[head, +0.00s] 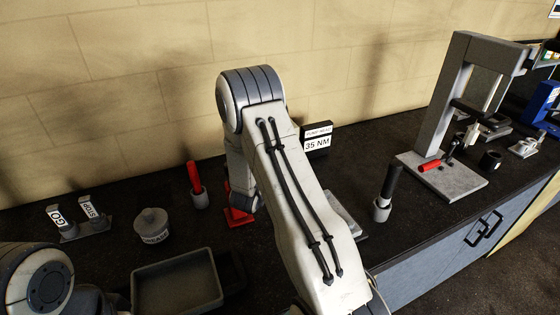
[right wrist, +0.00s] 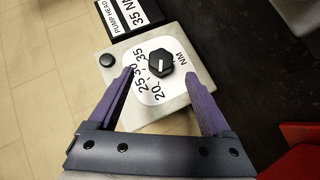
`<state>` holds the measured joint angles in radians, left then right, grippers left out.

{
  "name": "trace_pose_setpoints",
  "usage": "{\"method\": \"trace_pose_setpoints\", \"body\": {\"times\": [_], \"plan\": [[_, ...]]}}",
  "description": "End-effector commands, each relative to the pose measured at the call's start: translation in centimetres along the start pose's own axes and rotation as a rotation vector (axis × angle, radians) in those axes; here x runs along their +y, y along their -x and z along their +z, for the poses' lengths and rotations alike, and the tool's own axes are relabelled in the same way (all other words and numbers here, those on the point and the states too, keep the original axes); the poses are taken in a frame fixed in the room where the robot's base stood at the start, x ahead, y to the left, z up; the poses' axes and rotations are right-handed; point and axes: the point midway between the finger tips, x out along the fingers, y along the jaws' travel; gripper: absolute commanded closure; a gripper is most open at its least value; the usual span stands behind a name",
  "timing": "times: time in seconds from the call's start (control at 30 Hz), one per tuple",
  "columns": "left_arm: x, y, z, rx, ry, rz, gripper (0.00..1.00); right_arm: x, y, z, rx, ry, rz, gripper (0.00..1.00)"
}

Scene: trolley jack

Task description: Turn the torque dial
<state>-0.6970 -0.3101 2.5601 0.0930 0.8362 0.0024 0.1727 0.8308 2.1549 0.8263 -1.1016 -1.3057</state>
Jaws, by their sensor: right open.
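The torque dial is a black knob (right wrist: 160,64) with a white pointer line, on a white scale plate (right wrist: 146,93) marked 20, 25, 30, 35 and NM. The plate is on a pale metal block (right wrist: 188,34). My right gripper (right wrist: 160,76) is open, its two purple fingers spread on either side of the knob, with gaps between them and it. My left gripper is not in view.
A sign (head: 317,141) reads PUMP HEAD 35 NM. A red-handled tool (head: 195,178) and a black-handled one (head: 391,181) stand in holders.

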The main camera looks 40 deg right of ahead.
Motion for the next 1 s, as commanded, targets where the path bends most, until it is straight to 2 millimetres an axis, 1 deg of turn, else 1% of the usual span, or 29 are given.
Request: {"method": "trace_pose_setpoints", "body": {"times": [0.03, 0.2, 0.3, 0.4, 0.57, 0.8, 0.83, 0.87, 0.9, 0.97, 1.0], "plan": [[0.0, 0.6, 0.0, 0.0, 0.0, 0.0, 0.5, 0.1, -0.9, -0.1, -0.001, 0.0, -0.001, 0.17], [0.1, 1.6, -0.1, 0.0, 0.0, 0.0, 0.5, 0.1, -4.1, -0.2, 0.0, 0.0, -0.001, 0.17], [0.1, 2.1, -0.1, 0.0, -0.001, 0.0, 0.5, 0.1, -5.8, -0.1, 0.0, 0.001, -0.002, 0.17], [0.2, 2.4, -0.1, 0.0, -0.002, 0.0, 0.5, 0.1, -6.9, -0.1, 0.0, 0.0, -0.001, 0.17], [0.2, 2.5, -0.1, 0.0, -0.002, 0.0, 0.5, 0.0, -7.9, 0.0, 0.001, 0.001, -0.002, 0.17], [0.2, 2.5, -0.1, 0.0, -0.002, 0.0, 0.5, 0.0, -8.0, 0.0, 0.0, 0.0, -0.001, 0.17], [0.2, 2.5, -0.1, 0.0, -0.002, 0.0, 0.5, 0.0, -8.0, 0.0, 0.0, 0.0, -0.001, 0.21], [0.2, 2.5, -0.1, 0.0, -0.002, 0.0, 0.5, 0.0, -8.0, 0.1, 0.0, 0.0, -0.001, 0.33], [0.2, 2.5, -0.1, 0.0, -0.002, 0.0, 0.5, 0.0, -8.0, 0.1, 0.0, 0.0, -0.001, 0.48], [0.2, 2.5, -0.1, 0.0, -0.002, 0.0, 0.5, 0.0, -8.0, 0.1, 0.0, 0.0, -0.001, 0.71], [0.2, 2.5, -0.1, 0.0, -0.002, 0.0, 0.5, 0.0, -8.0, 0.1, 0.0, 0.0, -0.001, 0.86]]}}
